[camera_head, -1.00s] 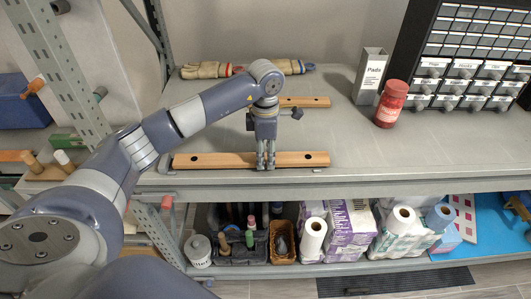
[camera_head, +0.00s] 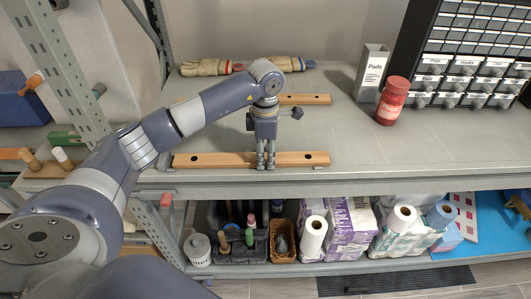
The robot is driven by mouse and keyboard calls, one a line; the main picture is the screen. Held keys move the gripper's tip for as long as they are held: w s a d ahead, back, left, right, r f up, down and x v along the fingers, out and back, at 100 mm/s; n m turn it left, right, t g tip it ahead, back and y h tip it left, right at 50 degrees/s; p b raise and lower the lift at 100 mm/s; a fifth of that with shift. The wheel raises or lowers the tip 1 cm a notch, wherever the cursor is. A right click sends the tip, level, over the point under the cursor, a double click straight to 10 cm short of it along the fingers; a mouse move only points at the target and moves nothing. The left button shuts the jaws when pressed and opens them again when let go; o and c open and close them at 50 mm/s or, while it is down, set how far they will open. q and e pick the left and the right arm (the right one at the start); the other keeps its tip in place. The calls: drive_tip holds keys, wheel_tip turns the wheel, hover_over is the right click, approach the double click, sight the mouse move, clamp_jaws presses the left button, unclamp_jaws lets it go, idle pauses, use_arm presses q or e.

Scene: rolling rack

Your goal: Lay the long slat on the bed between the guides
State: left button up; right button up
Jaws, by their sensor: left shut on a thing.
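The long slat (camera_head: 215,160) is a pale wooden bar with a dark hole near each end. It lies level along the front edge of the grey shelf top (camera_head: 400,160). My left gripper (camera_head: 265,164) points straight down at the slat's middle and is shut on it, hiding a short stretch of it. Small metal pieces show at the shelf edge below the slat's ends; I cannot tell whether they are the guides. A second wooden bar (camera_head: 308,99) lies farther back, partly hidden by my left arm. My right gripper is not in view.
A red jar (camera_head: 392,102), a grey "Pads" box (camera_head: 370,72) and a drawer cabinet (camera_head: 465,60) stand to the right. Gloves (camera_head: 205,67) lie at the back. A perforated metal upright (camera_head: 70,75) stands at the left. Paper rolls (camera_head: 313,235) and boxes fill the lower shelf.

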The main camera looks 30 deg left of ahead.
use_arm(q)
drive_tip(key=o, duration=1.3)
drive_tip(key=shift+r, duration=0.1)
wheel_tip(320, 180, up, 12)
